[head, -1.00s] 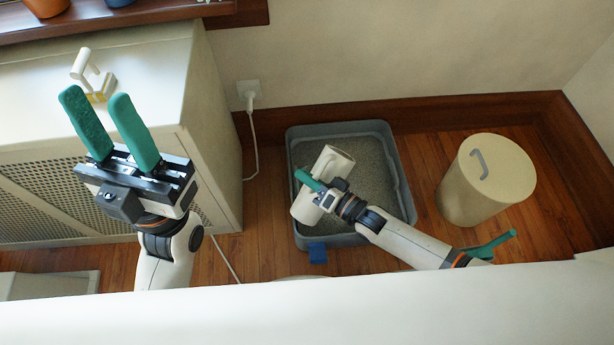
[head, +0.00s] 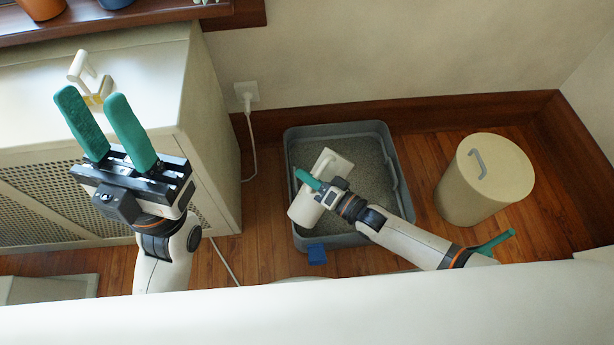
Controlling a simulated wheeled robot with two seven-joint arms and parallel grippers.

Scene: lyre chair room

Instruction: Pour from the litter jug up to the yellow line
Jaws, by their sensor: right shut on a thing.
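The litter jug (head: 331,165) is a white vessel held tilted over the grey litter tray (head: 388,135). My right gripper (head: 310,180) is shut on the jug, its green finger showing at the jug's side. Grey litter (head: 372,168) covers the tray floor, partly hidden by the jug and my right arm. I cannot make out a yellow line inside the tray, nor any litter stream. My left gripper (head: 107,128) is open and empty, its two green fingers apart, above the cream cabinet.
A cream lidded bin (head: 487,180) with a grey handle stands right of the tray. A white-handled tool (head: 88,75) is on the cream cabinet (head: 150,60). A blue piece (head: 317,254) is at the tray's front edge. A plugged cord (head: 249,130) runs down the wall.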

